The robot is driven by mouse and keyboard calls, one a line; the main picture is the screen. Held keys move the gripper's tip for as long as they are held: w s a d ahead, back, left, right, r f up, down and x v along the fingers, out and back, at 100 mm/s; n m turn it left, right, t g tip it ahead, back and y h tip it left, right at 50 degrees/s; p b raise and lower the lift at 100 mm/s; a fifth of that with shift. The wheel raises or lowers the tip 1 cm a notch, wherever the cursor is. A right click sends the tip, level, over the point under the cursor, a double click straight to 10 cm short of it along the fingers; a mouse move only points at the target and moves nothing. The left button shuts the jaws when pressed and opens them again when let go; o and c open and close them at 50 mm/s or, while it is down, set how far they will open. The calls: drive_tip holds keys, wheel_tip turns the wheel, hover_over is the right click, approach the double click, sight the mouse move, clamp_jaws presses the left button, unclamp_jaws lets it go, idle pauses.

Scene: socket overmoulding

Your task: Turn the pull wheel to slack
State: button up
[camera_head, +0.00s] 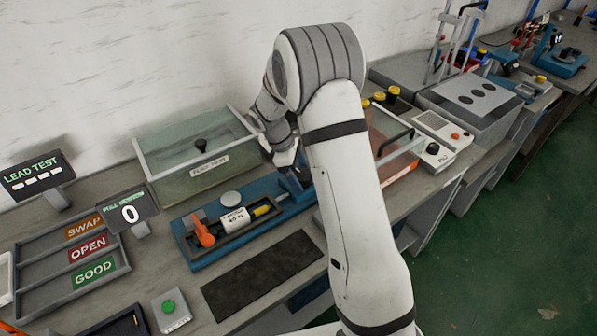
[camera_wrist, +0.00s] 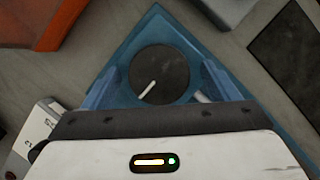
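The pull wheel (camera_wrist: 165,72) is a dark round disc in the wrist view, lying on a blue base (camera_wrist: 150,25). A white line on it points from near its middle to the lower left. Blue upright pieces stand at both sides of the disc. My gripper (camera_head: 290,163) is at the right end of the long blue pull tester (camera_head: 194,262) in the head view, close above it. My gripper's body covers the lower part of the wrist view. I cannot make out its fingertips or whether they touch the wheel. In the head view my arm and gripper hide the wheel.
A display reading 0 (camera_head: 130,213) and a sorting tray (camera_head: 75,250) are at left. A dark mat (camera_head: 262,275) lies in front.

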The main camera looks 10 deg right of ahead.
drive_tip(key=shift+w+r, duration=0.1)
drive_tip(key=s+v, duration=0.1)
drive_tip(key=v, duration=0.6)
drive_tip(key=shift+w+a+r+b, duration=0.15)
drive_tip(key=shift+w+r+b, duration=0.15)
drive_tip(key=shift+w, duration=0.1)
drive_tip(key=s+d+r+m+t+y, duration=0.25)
drive_tip(key=s+r+m, duration=0.45)
drive_tip(key=s+r, duration=0.5)
drive_tip(key=s+f+m+t+y, duration=0.1)
drive_tip(key=s+m, duration=0.5)
drive_tip(key=s, duration=1)
drive_tip(key=shift+d+m+t+y, duration=0.3)
drive_tip(key=shift+d+t+y, duration=0.1)
drive_tip(key=shift+t, duration=0.15)
drive_tip(key=shift+f, duration=0.1)
